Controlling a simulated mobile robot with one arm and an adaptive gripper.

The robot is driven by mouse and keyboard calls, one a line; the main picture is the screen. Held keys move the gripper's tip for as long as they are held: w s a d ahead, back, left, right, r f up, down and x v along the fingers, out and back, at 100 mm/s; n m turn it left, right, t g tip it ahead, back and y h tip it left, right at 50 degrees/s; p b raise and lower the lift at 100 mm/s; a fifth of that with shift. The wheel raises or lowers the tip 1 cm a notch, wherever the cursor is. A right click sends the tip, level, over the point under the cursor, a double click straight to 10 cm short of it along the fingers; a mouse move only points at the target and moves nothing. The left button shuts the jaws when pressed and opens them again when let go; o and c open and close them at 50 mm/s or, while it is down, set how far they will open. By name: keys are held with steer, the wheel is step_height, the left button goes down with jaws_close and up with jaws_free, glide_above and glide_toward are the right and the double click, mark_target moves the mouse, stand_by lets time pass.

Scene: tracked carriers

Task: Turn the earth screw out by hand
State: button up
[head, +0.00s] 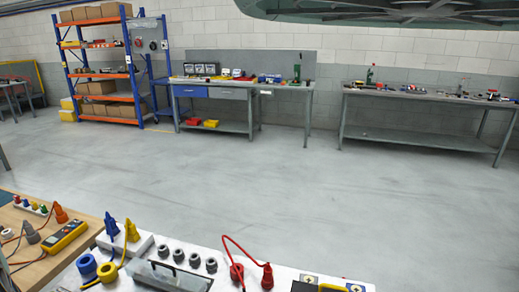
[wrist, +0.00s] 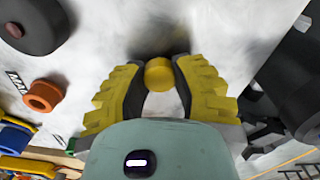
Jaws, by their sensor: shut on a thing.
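The earth screw appears in the wrist view as a round, yellow knob (wrist: 159,75) against a white panel. My gripper (wrist: 159,70) has yellow ribbed fingers with dark inner pads, closed on the knob from its left and right sides. The knob's round end faces the wrist camera; any thread or hole behind it is hidden. I cannot tell how far it stands out of the panel. I cannot make out the screw or my gripper in the head view.
In the wrist view, a dark grey round part (wrist: 35,25) and an orange ring (wrist: 42,95) sit left; a large dark cylinder (wrist: 298,85) is right. In the head view, red plugs (head: 267,277), grey sockets (head: 178,255) and a yellow meter (head: 65,236) are near; the floor beyond is clear.

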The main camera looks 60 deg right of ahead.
steer(key=n, duration=0.6)
steer(key=shift+w+d+n, duration=0.1)
steer(key=shift+n, duration=1.1)
steer(key=n, duration=0.5)
steer(key=shift+b, duration=0.35)
steer(key=shift+n, duration=1.2)
steer(key=n, duration=0.9)
steer(key=shift+n+b, duration=0.3)
